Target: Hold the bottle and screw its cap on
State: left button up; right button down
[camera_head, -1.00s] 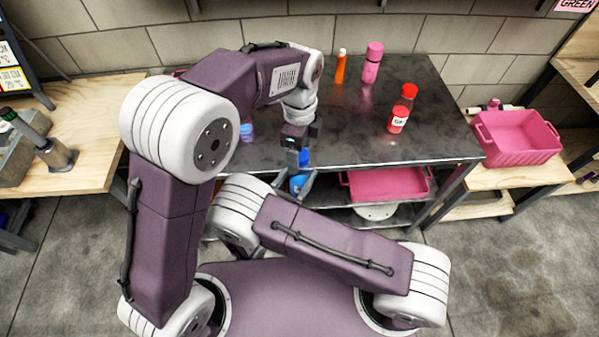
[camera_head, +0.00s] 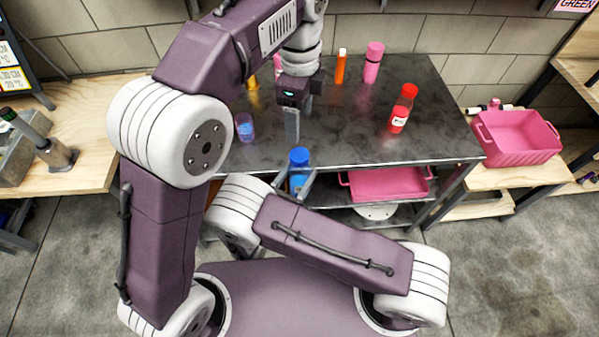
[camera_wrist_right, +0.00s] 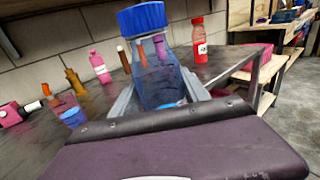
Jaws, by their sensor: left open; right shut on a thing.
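A clear blue bottle (camera_head: 298,182) is upright in front of the dark table's near edge, and it fills the middle of the right wrist view (camera_wrist_right: 158,85). Its ribbed blue cap (camera_head: 299,156) sits on the bottle's mouth; the cap also shows in the right wrist view (camera_wrist_right: 142,17). I cannot tell how tight it is. My right gripper (camera_head: 295,186) is shut around the bottle's body, one finger on each side. My left gripper (camera_head: 292,125) is open and empty, pointing down above the table, behind and above the cap and apart from it.
On the dark table (camera_head: 350,140) stand a red bottle (camera_head: 401,108), a pink bottle (camera_head: 373,63), an orange bottle (camera_head: 340,66) and a purple cup (camera_head: 244,126). A pink tray (camera_head: 388,184) lies on the shelf below. A pink bin (camera_head: 517,138) stands at the right. The table's front middle is clear.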

pick_arm(q)
jog(key=shift+r, duration=0.2)
jog(key=a+f+n, duration=0.9)
jog(key=a+n, duration=0.1)
jog(key=a, duration=0.1)
jog(key=s+a+f+n+t, duration=0.1)
jog(key=s+a+f+n, duration=0.8)
jog(key=s+a+n, duration=0.2)
jog(key=shift+f+n, duration=0.4)
jog(key=shift+n, duration=0.7)
